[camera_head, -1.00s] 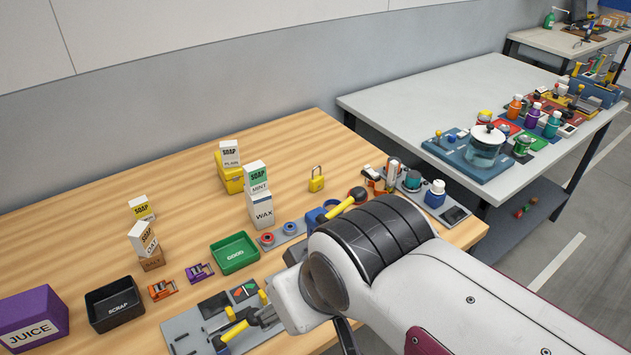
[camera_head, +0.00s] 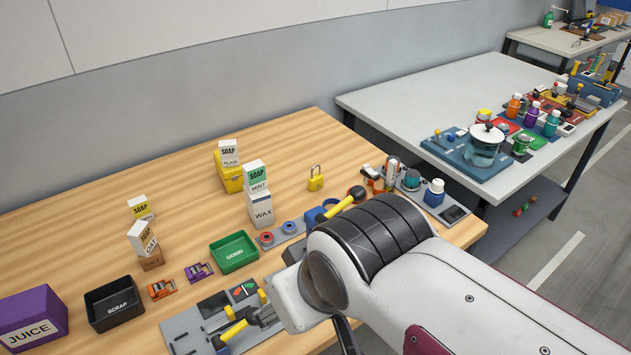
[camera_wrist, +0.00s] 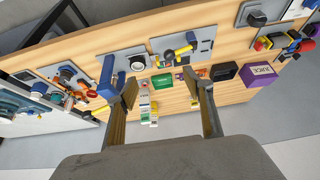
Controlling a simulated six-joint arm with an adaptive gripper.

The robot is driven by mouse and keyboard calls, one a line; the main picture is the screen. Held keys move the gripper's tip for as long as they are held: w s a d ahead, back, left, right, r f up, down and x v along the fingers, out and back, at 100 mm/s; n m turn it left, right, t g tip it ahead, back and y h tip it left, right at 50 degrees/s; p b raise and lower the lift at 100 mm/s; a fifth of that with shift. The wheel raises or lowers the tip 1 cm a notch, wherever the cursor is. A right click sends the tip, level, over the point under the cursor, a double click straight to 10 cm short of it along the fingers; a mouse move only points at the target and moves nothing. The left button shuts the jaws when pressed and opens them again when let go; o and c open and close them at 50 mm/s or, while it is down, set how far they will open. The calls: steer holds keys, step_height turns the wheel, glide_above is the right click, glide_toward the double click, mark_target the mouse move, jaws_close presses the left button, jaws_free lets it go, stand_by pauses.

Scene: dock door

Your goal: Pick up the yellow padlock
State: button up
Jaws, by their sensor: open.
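The yellow padlock (camera_head: 316,184) stands upright on the wooden table in the head view, shackle up, right of the white WAX box (camera_head: 259,209). A small yellow shape beside the left finger in the wrist view may be the padlock; I cannot be sure. My gripper (camera_wrist: 168,92) is open in the wrist view, its two fingers wide apart with nothing held between them. It is above the table and apart from the padlock. In the head view my arm hides the gripper.
Soap boxes (camera_head: 256,176), a yellow box (camera_head: 229,180), a green GOOD tray (camera_head: 234,252), and a black SCRAP tray (camera_head: 115,302) stand left of the padlock. A yellow-handled tool (camera_head: 339,208) and other tools lie to its right. Bare wood surrounds the padlock toward the wall.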

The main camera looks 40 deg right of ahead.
mark_target(316, 177)
steer(key=shift+w, duration=0.1)
